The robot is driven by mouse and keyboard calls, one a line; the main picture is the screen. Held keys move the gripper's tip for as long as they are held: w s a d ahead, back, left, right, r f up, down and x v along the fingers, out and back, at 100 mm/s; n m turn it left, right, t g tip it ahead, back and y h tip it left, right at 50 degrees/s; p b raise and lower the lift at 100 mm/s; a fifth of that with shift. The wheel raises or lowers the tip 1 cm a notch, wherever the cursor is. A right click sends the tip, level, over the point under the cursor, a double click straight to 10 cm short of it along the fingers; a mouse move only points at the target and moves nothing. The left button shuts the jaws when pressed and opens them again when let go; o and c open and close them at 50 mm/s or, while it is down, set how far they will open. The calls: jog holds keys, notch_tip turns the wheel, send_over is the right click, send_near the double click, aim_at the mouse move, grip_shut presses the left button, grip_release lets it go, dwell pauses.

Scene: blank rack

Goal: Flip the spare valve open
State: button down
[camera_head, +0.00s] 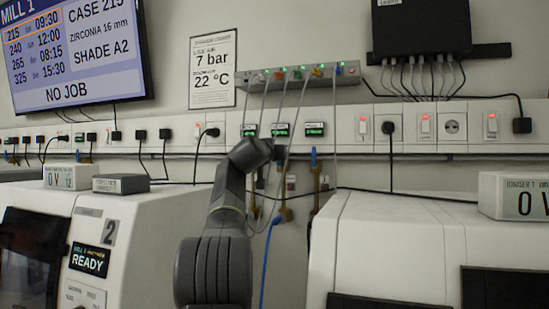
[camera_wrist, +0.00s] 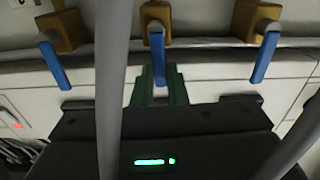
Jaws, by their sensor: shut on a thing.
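Three brass valves with blue lever handles show in the wrist view: a left valve (camera_wrist: 62,30), a middle valve (camera_wrist: 155,14) and a right valve (camera_wrist: 258,20). My gripper (camera_wrist: 162,82) has its dark green fingers closed on the end of the middle valve's blue handle (camera_wrist: 156,45). The other two handles stand free on either side, roughly parallel to it. I cannot read which valve is labelled spare.
Grey hoses (camera_wrist: 113,90) cross close in front of the wrist camera, and a blue hose (camera_head: 268,262) hangs below the valves. White machines (camera_head: 380,235) stand on both sides. A socket strip (camera_head: 340,128) and a hose manifold (camera_head: 300,75) are above.

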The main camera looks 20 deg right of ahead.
jog(key=shift+d+f+m, duration=0.15)
jog(key=shift+m, duration=0.25)
jog(key=c, duration=1.4)
grip_release()
jog(key=shift+s, duration=0.1)
jog(key=shift+c, duration=0.2)
jog(key=b+v, duration=0.6)
jog(key=v, duration=0.7)
jog(key=shift+s+a, duration=0.3)
jog(key=shift+w, duration=0.1)
